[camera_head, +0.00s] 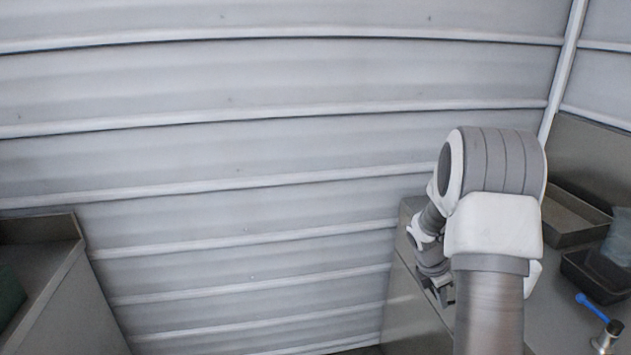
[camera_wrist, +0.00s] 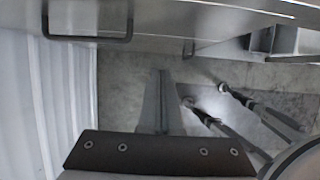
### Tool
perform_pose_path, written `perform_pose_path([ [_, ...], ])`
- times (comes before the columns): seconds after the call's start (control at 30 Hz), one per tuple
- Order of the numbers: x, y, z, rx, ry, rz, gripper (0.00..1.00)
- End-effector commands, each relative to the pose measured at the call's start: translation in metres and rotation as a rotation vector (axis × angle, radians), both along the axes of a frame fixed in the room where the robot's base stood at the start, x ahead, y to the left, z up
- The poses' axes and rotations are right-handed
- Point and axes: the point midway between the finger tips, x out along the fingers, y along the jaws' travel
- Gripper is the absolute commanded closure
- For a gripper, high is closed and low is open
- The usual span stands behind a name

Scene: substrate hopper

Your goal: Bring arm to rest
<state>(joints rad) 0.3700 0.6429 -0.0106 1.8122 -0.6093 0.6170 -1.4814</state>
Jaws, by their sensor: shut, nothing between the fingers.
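My arm rises at the right of the head view, and its forearm folds away behind the white and grey elbow. My gripper (camera_head: 441,291) hangs beside the front edge of the right-hand counter (camera_head: 405,305), partly hidden by my own arm. In the wrist view my gripper (camera_wrist: 161,76) has its two long fingers together, with nothing between them. The fingers extend over a grey concrete floor (camera_wrist: 125,75). They appear clear of the metal front at the top.
The right counter carries a shallow tray (camera_head: 571,217), a black bin (camera_head: 596,277) and a blue-handled item (camera_head: 592,308). A left bench (camera_head: 60,300) stands opposite. A corrugated wall (camera_head: 250,180) closes the back. The wrist view shows a bar handle (camera_wrist: 88,39) and dark rod-like parts (camera_wrist: 265,112).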

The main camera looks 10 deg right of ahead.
Motion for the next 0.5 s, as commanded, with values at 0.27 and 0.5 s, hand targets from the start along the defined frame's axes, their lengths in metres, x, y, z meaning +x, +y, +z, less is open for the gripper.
perform_pose_path([
  [0.27, -0.009, 0.042, 0.088, 0.028, -0.169, -0.224, 1.00],
  [0.5, -0.041, 0.098, 0.171, 0.113, -0.357, -0.514, 1.00],
])
